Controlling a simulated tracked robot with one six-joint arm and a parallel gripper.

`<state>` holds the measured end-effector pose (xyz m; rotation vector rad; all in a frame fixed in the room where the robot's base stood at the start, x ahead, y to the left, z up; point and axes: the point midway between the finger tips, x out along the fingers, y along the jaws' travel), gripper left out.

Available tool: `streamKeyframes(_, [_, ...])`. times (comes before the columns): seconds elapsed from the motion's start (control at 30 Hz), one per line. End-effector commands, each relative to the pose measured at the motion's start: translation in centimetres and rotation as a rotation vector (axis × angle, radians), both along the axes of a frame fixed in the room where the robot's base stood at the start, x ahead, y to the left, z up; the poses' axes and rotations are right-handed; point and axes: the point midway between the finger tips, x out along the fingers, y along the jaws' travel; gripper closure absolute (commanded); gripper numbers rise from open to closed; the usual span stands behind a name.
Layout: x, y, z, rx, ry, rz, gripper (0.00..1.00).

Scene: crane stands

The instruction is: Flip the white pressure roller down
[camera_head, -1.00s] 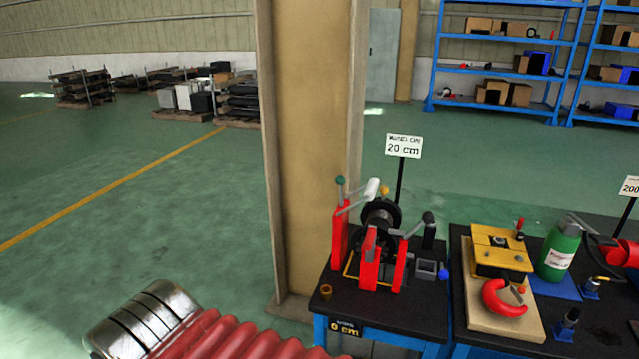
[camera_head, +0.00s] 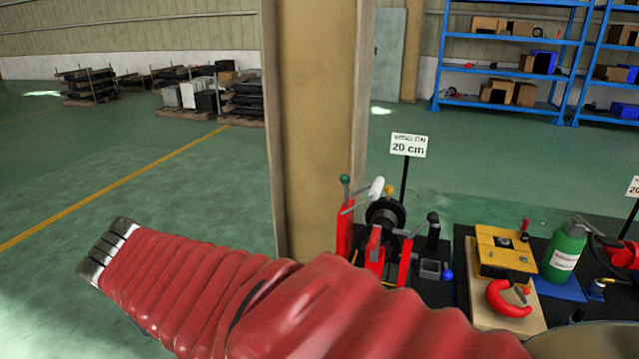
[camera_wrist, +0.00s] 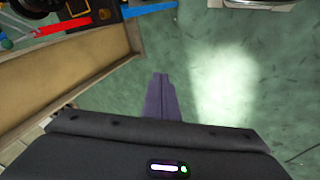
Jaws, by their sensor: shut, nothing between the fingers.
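The white pressure roller (camera_head: 376,188) is in the head view, on a grey lever arm at the red stand (camera_head: 344,229). It is raised and tilted above the black spool (camera_head: 385,214). My gripper (camera_wrist: 160,78) shows in the wrist view. Its two fingers are shut together with nothing between them, over open green floor. The stand's red and black parts (camera_wrist: 62,24) are at the top left of that view, well apart from the fingers. The roller cannot be made out there.
A beige pillar (camera_head: 315,120) rises left of the stand; it also shows in the wrist view (camera_wrist: 85,60). A "20 cm" sign (camera_head: 409,145) stands behind the spool. My red-sleeved arm hides the table front. A yellow device (camera_head: 504,250) and green bottle (camera_head: 565,252) are to the right.

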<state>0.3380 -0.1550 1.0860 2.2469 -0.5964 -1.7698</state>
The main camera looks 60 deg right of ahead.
Motion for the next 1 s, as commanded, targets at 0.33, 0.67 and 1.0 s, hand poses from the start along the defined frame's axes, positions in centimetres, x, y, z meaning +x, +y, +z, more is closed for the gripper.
streamKeyframes(0.33, [2.0, -11.7, 0.9, -0.279, 0.167, -0.138, 1.0])
streamKeyframes(0.67, [3.7, -22.3, 1.9, -0.545, 0.301, -0.223, 1.0])
streamKeyframes(1.0, [5.5, -32.6, 1.9, -0.813, 0.413, -0.255, 1.0])
